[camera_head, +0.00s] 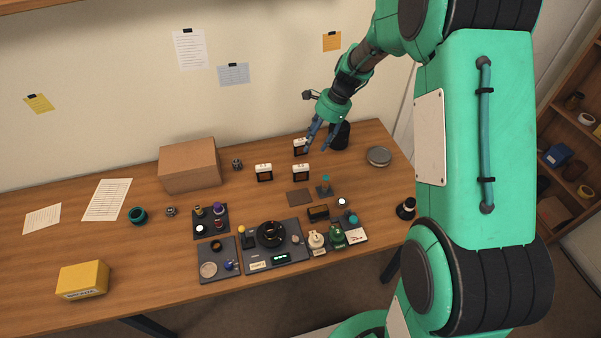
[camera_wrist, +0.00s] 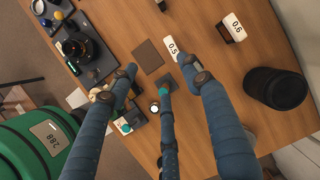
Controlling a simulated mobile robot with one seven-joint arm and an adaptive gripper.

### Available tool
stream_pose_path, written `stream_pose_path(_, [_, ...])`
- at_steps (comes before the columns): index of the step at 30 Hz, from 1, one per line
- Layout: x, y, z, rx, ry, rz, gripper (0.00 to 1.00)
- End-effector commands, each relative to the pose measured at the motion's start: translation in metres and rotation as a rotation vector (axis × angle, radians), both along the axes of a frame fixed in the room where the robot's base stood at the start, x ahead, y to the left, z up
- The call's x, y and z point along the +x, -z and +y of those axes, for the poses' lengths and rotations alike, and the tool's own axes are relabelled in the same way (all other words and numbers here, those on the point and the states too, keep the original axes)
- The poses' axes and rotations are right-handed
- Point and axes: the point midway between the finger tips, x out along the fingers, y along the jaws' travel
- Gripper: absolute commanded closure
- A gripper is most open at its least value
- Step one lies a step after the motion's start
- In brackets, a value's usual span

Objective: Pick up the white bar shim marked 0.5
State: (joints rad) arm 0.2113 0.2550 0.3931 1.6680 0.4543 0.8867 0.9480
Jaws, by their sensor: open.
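The white bar shim marked 0.5 (camera_wrist: 172,48) stands on the table near the tip of my right-hand finger in the wrist view. In the head view, the matching white block (camera_head: 301,170) stands behind a dark square pad; its mark is too small to read there. My gripper (camera_wrist: 159,74) has its blue fingers spread with nothing between them. In the head view, my gripper (camera_head: 315,150) hangs over the back of the table, close to another white block. I cannot tell its exact height above the table.
A shim marked 0.6 (camera_wrist: 235,27) stands near a black cylinder (camera_wrist: 276,88). Another white block (camera_head: 264,171) stands left of the 0.5 one. A dark square pad (camera_head: 300,197) and a small teal-topped part (camera_head: 325,187) lie in front. A cardboard box (camera_head: 190,165) stands left.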

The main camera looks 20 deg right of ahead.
Motion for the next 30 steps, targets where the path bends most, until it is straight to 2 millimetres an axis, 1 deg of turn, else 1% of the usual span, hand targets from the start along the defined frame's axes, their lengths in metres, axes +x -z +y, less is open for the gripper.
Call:
stream_pose_path(1, [0.006, 0.017, -0.004, 0.012, 0.035, 0.023, 0.51])
stream_pose_path(3, [0.013, 0.035, -0.007, 0.028, 0.079, 0.047, 0.51])
stream_pose_path(6, [0.02, 0.054, -0.011, 0.044, 0.129, 0.075, 0.51])
stream_pose_path(9, [0.025, 0.066, -0.013, 0.054, 0.16, 0.091, 0.51])
stream_pose_path(13, [0.027, 0.073, -0.014, 0.06, 0.178, 0.101, 0.51])
stream_pose_path(25, [0.026, 0.075, -0.013, 0.06, 0.178, 0.101, 0.51])
stream_pose_path(30, [0.027, 0.087, -0.008, 0.06, 0.178, 0.101, 0.51])
